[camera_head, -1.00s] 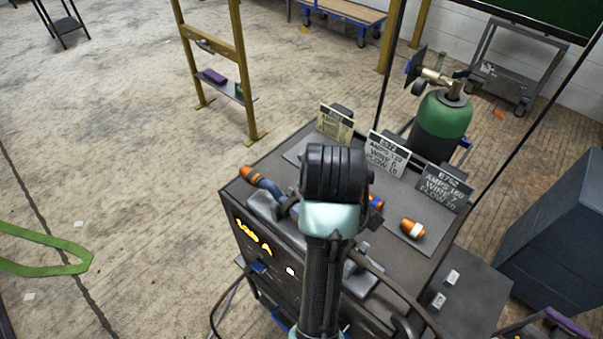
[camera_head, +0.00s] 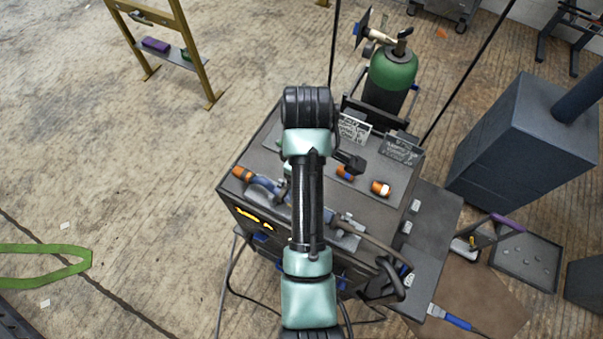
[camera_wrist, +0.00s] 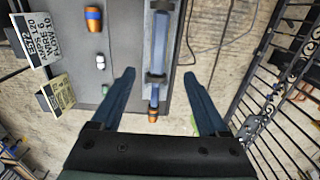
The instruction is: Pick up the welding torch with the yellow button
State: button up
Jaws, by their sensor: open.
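A welding torch with a blue body (camera_wrist: 160,45) and an orange tip lies on the cart top (camera_wrist: 125,70) in the wrist view. In the head view its orange tip (camera_head: 243,174) and part of its blue body show at the cart's left edge, left of my arm. My gripper (camera_wrist: 157,73) is open, its two dark fingers on either side of the torch's tip end in the wrist view, with nothing clasped. Its height above the torch is hard to tell. My arm hides the gripper and part of the cart in the head view. I cannot see a yellow button.
Orange-and-white nozzles (camera_head: 381,188) lie on the cart top, with sign cards (camera_head: 402,149) behind. A green gas cylinder (camera_head: 392,72) stands behind the cart.

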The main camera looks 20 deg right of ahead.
notch_tip(320, 180, down, 5)
jog(key=b, duration=0.4)
jog(key=shift+w+f, duration=0.1)
jog(key=shift+f+p, duration=0.35)
jog(key=shift+p, duration=0.15)
notch_tip(320, 180, down, 2)
jog(key=shift+p, duration=0.55)
jog(key=shift+w+f+p, duration=0.15)
jog(key=shift+f+p, duration=0.4)
jog(key=shift+f, duration=1.5)
grip_shut()
